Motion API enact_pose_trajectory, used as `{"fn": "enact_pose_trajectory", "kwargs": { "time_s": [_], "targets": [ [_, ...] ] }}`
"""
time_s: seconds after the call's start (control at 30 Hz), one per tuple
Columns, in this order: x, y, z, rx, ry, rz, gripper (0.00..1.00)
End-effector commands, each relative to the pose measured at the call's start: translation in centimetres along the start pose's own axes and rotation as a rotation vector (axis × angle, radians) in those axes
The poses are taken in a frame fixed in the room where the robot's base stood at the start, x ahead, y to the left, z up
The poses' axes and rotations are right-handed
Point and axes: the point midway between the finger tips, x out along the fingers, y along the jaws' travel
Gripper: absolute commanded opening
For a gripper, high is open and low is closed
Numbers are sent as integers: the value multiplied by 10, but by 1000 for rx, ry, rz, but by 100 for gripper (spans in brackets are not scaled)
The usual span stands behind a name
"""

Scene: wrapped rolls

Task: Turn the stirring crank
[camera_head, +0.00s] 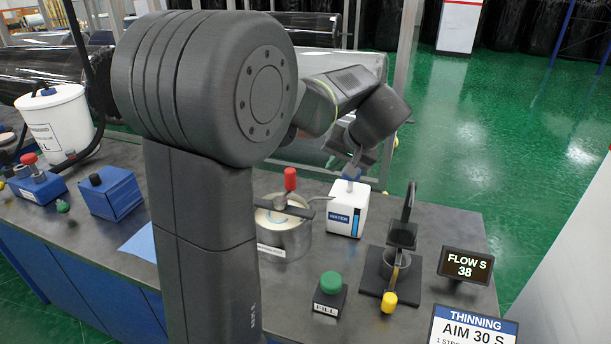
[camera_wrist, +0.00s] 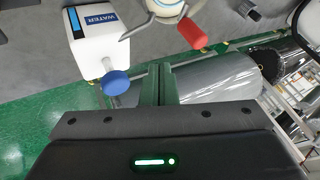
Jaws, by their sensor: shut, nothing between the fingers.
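The stirring crank is a dark bar (camera_head: 282,207) across the top of a metal pot (camera_head: 285,240), with an upright red handle (camera_head: 290,179) at its end. In the wrist view the red handle (camera_wrist: 193,33) is near the top, right of my fingertips. The pot holds pale contents and is partly cut off there. My gripper (camera_wrist: 159,68) is shut and empty, apart from the red handle. In the head view it is right of the handle, by the blue cap of the water container; its fingertips are hard to see.
A white water container (camera_head: 345,210) stands right of the pot; its blue cap (camera_wrist: 116,82) is close left of my fingers. A green fill button (camera_head: 331,283), a dark stand with a yellow knob (camera_head: 389,301) and a flow display (camera_head: 465,266) are further right and front.

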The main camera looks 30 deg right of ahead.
Motion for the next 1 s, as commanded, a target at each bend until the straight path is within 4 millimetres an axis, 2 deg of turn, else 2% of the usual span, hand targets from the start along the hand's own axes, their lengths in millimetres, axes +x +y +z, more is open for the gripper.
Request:
{"fn": "enact_pose_trajectory", "kwargs": {
  "time_s": [0.17,0.57,0.6,0.7,1.0],
  "targets": [
    [20,-1,0,5,-5,-2,0],
    [102,-1,1,3,-6,-1,0],
    [102,-11,-1,-2,-3,-2,0],
    [108,-23,0,-1,-3,-1,0],
    [117,-36,0,1,-1,0,0]
  ]
}}
